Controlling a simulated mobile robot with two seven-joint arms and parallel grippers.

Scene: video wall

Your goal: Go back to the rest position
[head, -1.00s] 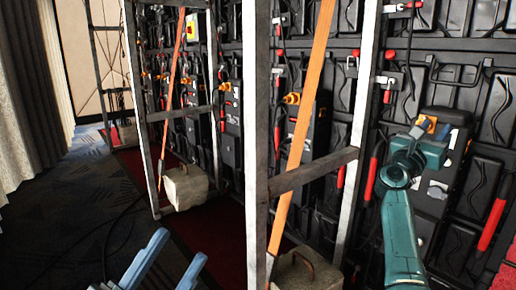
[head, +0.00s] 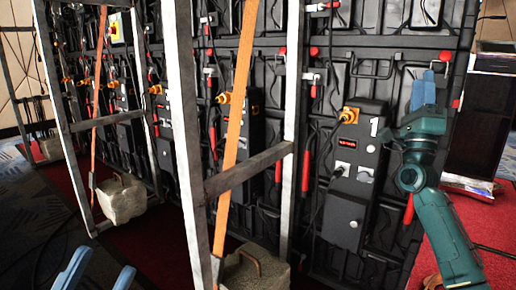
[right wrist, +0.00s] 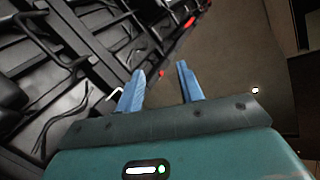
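My right gripper (head: 429,92) is raised in front of the black panels of the video wall (head: 405,80). In the right wrist view its two blue fingers (right wrist: 161,86) stand apart with nothing between them. My left gripper (head: 99,277) shows at the bottom left edge of the head view, its two blue fingertips apart over the dark floor. Nothing shows between them, and the rest of that arm is out of view.
A metal frame (head: 186,140) with an orange strap (head: 236,110) stands in front of the wall, with grey weights (head: 122,198) at its base. A black unit marked 1 (head: 350,180) hangs on the wall. A dark case (head: 485,120) stands at right.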

